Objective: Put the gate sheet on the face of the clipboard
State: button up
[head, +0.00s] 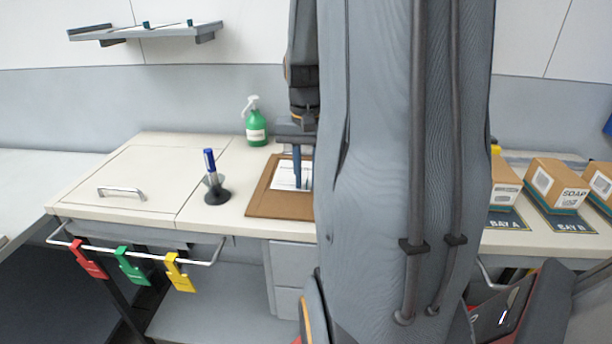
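The clipboard (270,205) is a brown board lying on the pale counter near the middle of the head view. My arm hides its right part. A white sheet (284,180) with faint print at its top lies over the clipboard's face, as far as I can see; its right side is hidden. My gripper (301,186) points down over the sheet, its dark blue fingers in front of it. I cannot tell whether the fingertips touch the sheet, or whether they are open or shut on it.
A blue pen in a dark stand (216,192) and a green spray bottle (256,127) stand left of and behind the clipboard. Red, green and yellow tags (131,267) hang on the front rail. Soap boxes (556,186) stand at right. The left counter top is clear.

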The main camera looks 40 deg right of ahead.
jog(key=shift+r, duration=0.15)
notch_tip(320, 180, up, 12)
jog(key=b, duration=0.1)
jog(key=shift+b, duration=0.35)
jog(key=shift+a, duration=0.1)
dwell(0.4)
